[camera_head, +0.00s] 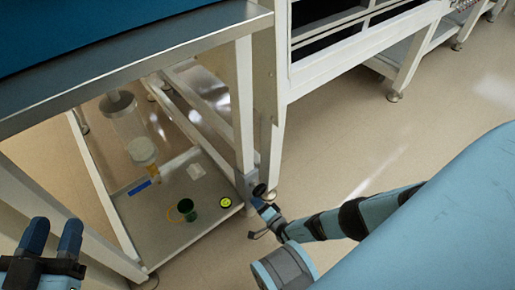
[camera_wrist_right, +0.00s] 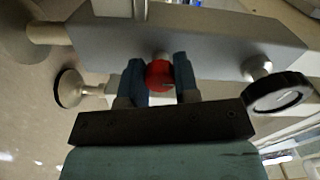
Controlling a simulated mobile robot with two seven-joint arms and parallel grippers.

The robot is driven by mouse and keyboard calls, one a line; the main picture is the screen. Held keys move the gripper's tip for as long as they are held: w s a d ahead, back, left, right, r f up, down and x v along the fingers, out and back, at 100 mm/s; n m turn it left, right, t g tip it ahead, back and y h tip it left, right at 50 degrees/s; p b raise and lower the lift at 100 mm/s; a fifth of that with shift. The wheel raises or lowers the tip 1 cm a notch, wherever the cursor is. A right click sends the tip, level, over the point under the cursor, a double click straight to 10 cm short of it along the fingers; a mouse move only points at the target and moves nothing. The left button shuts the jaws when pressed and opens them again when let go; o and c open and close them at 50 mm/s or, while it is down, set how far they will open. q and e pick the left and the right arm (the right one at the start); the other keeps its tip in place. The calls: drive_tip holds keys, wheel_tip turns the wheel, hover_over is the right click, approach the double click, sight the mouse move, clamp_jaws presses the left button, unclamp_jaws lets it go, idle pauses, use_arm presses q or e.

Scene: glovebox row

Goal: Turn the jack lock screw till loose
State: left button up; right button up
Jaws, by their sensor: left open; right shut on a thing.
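In the right wrist view a red round knob (camera_wrist_right: 160,76), which looks like the jack lock screw, sits on the side of a grey metal beam (camera_wrist_right: 210,40). My right gripper (camera_wrist_right: 160,67) is shut on it, one blue finger on each side. In the head view my right gripper (camera_head: 262,202) is low by a white frame leg, and the red knob cannot be made out there. My left gripper (camera_head: 53,236) is open and empty at the lower left, away from the frame.
A black handwheel (camera_wrist_right: 280,92) sits right of the red knob. In the head view a low shelf (camera_head: 160,225) holds a green cup (camera_head: 187,210), a yellow-black round item (camera_head: 225,203), a blue item (camera_head: 139,187) and a clear container (camera_head: 143,152). Open floor (camera_head: 360,150) lies to the right.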

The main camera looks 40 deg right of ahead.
drive_tip(key=shift+s, duration=0.1)
drive_tip(key=o, duration=0.9)
use_arm(q)
drive_tip(key=shift+s+d+f+n+g+y+p, duration=0.25)
drive_tip(key=shift+s+n+p, duration=0.35)
drive_tip(key=shift+p, duration=0.4)
drive_tip(key=shift+s+d+f+n+g+y+p, duration=0.15)
drive_tip(key=shift+s+d+n+g+p, duration=0.2)
drive_tip(key=shift+n+p, duration=0.5)
use_arm(e)
drive_tip(key=shift+s+d, duration=0.2)
drive_tip(key=shift+s, duration=2.1)
drive_tip(key=shift+s+d, duration=0.2)
drive_tip(key=shift+s, duration=2.05)
drive_tip(key=shift+s+d, duration=0.2)
drive_tip(key=shift+s, duration=2.1)
use_arm(q)
drive_tip(key=shift+w+r, duration=0.1)
drive_tip(key=shift+r, duration=0.15)
